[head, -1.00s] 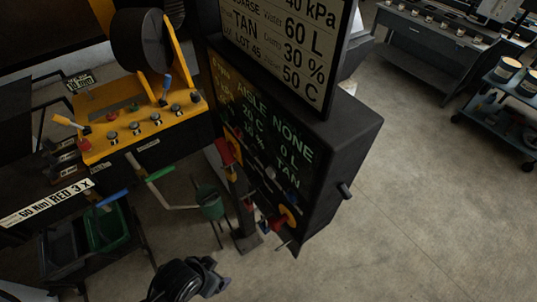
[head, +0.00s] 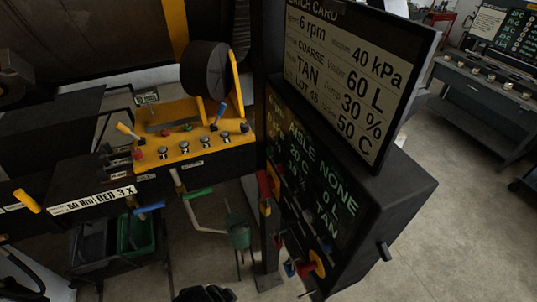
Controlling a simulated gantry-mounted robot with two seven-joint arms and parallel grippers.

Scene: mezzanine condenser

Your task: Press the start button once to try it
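A yellow control panel (head: 212,151) stands left of centre in the head view. It carries a row of dark knobs (head: 184,146), a small green button (head: 187,127), a red button (head: 137,154) and blue-tipped and orange-tipped levers. A dark cabinet (head: 395,215) to its right has a lit readout and small controls low on its front, including a red knob on an orange ring (head: 317,262). I cannot read which control is the start button. Neither gripper can be made out. A black rounded shape at the bottom edge, mostly cut off, may be part of my arm.
A batch card screen (head: 352,85) stands above the cabinet. Green and dark bins (head: 137,233) and a green can (head: 240,234) sit below the yellow panel. Pipes with green and blue handles stick out there. Open floor (head: 455,215) lies at right; a grey bench (head: 480,105) stands behind.

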